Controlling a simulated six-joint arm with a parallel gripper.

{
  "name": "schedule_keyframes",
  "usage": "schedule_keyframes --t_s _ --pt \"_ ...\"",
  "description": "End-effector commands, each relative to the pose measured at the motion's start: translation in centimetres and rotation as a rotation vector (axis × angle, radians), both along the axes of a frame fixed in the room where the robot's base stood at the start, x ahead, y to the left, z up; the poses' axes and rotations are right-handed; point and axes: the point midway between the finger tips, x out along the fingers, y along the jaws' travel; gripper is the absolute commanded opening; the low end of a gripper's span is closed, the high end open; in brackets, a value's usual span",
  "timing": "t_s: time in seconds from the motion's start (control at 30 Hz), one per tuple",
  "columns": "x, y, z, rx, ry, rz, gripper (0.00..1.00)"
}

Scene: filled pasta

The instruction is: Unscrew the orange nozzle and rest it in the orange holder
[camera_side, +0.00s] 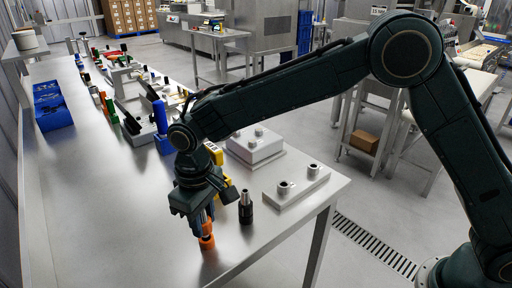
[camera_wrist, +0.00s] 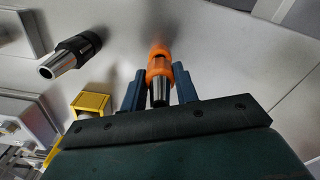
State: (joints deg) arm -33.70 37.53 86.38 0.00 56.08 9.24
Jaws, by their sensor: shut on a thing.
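My gripper (camera_side: 198,212) points down near the front of the steel table. In the wrist view its two blue fingers (camera_wrist: 157,90) stand on either side of the orange nozzle (camera_wrist: 160,67) and are shut on it. The nozzle has an orange body and a bare metal tip that points up toward the wrist camera. In the side view its orange lower part (camera_side: 207,241) shows just below the fingers, at or close to the table top. I cannot tell whether a separate orange holder is beneath it; the fingers hide part of the nozzle.
A black nozzle (camera_side: 246,207) stands upright to the right; it also shows in the wrist view (camera_wrist: 70,55). A metal plate with two sockets (camera_side: 297,187) and a metal block (camera_side: 255,146) lie beyond it. A yellow part (camera_wrist: 91,103) is close by. The table's front left is clear.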

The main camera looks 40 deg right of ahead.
Motion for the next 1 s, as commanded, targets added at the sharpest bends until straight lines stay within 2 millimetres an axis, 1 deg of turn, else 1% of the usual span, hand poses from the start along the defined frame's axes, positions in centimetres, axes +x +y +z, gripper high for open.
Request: schedule_keyframes --t_s 1.0 --pt "0.0 0.0 -1.6 0.0 0.0 0.0 0.02"
